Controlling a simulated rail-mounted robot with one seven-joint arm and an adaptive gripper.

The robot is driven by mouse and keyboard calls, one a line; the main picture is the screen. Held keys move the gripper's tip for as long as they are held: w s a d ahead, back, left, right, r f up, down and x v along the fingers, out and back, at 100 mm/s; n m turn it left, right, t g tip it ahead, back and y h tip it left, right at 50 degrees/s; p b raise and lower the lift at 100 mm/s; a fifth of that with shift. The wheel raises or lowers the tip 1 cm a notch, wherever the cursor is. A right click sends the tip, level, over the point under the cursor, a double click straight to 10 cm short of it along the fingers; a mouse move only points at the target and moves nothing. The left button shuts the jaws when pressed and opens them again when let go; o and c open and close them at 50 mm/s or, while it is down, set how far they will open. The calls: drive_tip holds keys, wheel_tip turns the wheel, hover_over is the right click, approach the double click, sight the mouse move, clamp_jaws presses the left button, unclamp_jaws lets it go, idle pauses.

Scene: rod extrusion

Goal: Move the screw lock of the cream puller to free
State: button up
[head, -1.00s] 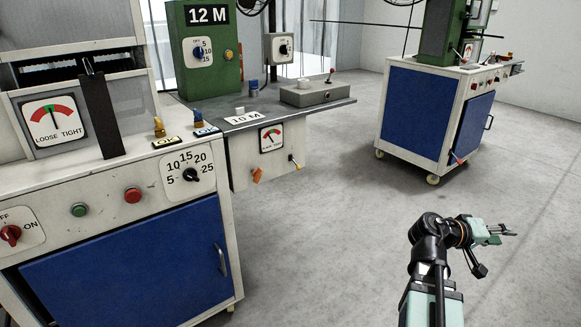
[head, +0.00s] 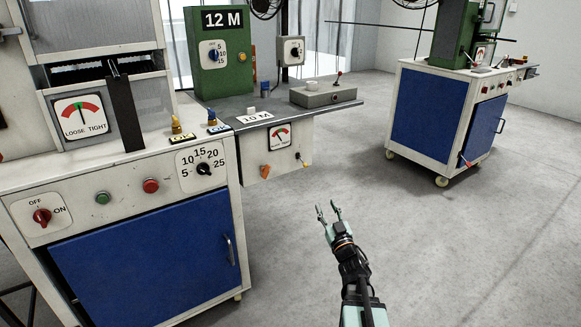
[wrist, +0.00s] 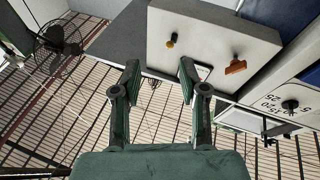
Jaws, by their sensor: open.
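A cream box (head: 284,163) hangs under the grey bench top and shows a red-and-green gauge (head: 280,136). It fits the cream puller, but I see no label saying so. Its front carries an orange handle (head: 265,172) and a yellow-tipped lever (head: 303,163). Which one is the screw lock I cannot tell. In the wrist view the box (wrist: 205,38) is ahead, with the orange handle (wrist: 236,66) right and the yellow tip (wrist: 171,41) left. My gripper (head: 328,208) is open and empty, below and right of the box, apart from it. Its fingers also show in the wrist view (wrist: 158,68).
A white cabinet (head: 130,190) with a blue door stands at the left, with a numbered dial (head: 203,169) and buttons. A grey control box (head: 325,96) sits on the bench top. Another blue-and-white cabinet (head: 430,120) stands at the back right. The floor between is clear.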

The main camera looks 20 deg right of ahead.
sight(305, 165)
drive_tip(key=shift+t+y, duration=0.5)
drive_tip(key=shift+y, duration=0.2)
drive_tip(key=b+x, duration=0.1)
drive_tip(key=x, duration=0.4)
drive_tip(key=a+r+b+x, duration=0.1)
drive_tip(key=b+x, duration=0.1)
drive_tip(key=x, duration=0.4)
drive_tip(key=r+b+x, duration=0.1)
drive_tip(key=x, duration=0.5)
drive_tip(key=shift+s+a+r+b, duration=0.1)
drive_tip(key=shift+s+a+b, duration=0.1)
drive_tip(key=shift+b, duration=0.2)
clamp_jaws()
